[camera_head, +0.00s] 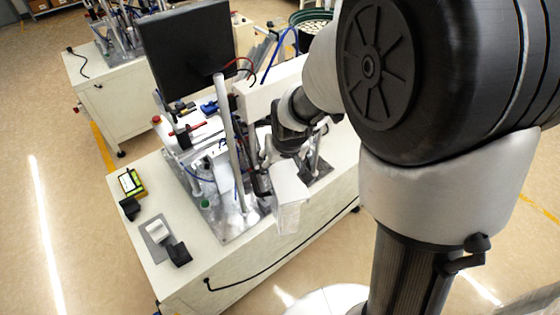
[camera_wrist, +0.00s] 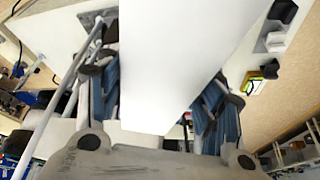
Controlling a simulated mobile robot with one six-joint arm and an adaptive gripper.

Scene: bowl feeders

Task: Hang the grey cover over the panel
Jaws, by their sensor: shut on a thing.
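A pale, nearly white cover (camera_head: 290,190) is in my gripper (camera_head: 275,172), beside the front side of the white bench. It shows two faces, one bright and one hanging down. In the wrist view the cover (camera_wrist: 185,55) is a broad pale sheet between the fingers of my gripper (camera_wrist: 158,88) and hides much of what lies beyond. My gripper is shut on it. A black flat panel (camera_head: 188,48) stands upright at the back of the bench, apart from the cover. I cannot tell for certain whether this is the task's panel.
The white bench (camera_head: 175,270) carries a metal plate with a feeder mechanism and a grey upright post (camera_head: 229,140) close to my gripper. A yellow-black device (camera_head: 131,182) and small black parts lie at its left end. Floor at left is clear.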

